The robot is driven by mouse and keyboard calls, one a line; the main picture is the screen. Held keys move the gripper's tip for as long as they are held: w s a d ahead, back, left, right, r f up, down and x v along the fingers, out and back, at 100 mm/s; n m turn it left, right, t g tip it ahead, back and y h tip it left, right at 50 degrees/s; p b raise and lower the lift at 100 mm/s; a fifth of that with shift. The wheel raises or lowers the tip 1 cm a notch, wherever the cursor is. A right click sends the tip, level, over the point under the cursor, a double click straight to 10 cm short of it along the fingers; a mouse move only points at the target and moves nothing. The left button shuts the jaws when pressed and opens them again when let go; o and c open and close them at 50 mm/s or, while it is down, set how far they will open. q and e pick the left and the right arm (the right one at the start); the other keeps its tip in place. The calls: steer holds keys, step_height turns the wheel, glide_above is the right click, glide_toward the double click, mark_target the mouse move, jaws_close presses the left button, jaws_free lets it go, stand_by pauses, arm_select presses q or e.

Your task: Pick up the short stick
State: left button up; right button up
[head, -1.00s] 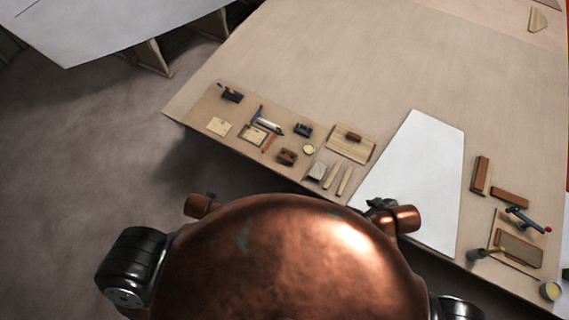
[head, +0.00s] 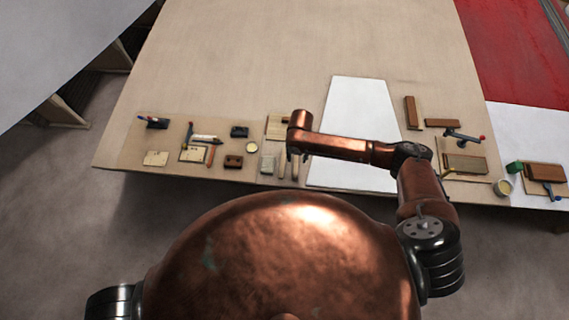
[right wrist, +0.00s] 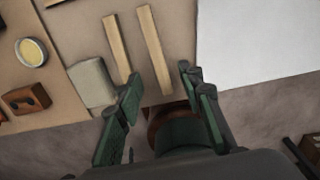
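Two pale wooden sticks lie side by side near the table's front edge. In the right wrist view the left one, the short stick (right wrist: 116,48), looks shorter than the long stick (right wrist: 154,48). In the head view the short stick (head: 282,170) is partly hidden by my right arm. My right gripper (right wrist: 158,74) is open and empty above the near ends of the sticks, with the long stick between its fingers in the picture and the short stick by its left finger. In the head view the right gripper (head: 299,156) hangs over the sticks. My left gripper is not in view.
A grey-green block (right wrist: 92,82) sits just left of the short stick. A round yellow tin (right wrist: 31,51) and a brown block (right wrist: 25,98) lie further left. A white sheet (head: 355,125) lies to the right. The table's far middle (head: 300,50) is clear.

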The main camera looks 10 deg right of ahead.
mark_target(296, 163)
step_height(296, 163, down, 3)
steer(key=shift+r, duration=0.2)
steer(key=shift+w+f+p, duration=0.1)
steer(key=shift+w+f, duration=0.1)
steer(key=shift+f, duration=0.65)
steer(key=shift+w+f+p, duration=0.15)
steer(key=shift+f, duration=0.65)
steer(key=shift+w+f+p, duration=0.1)
steer(key=shift+w+f, duration=0.1)
steer(key=shift+f, duration=0.65)
steer(key=shift+c, duration=0.7)
jaws_close()
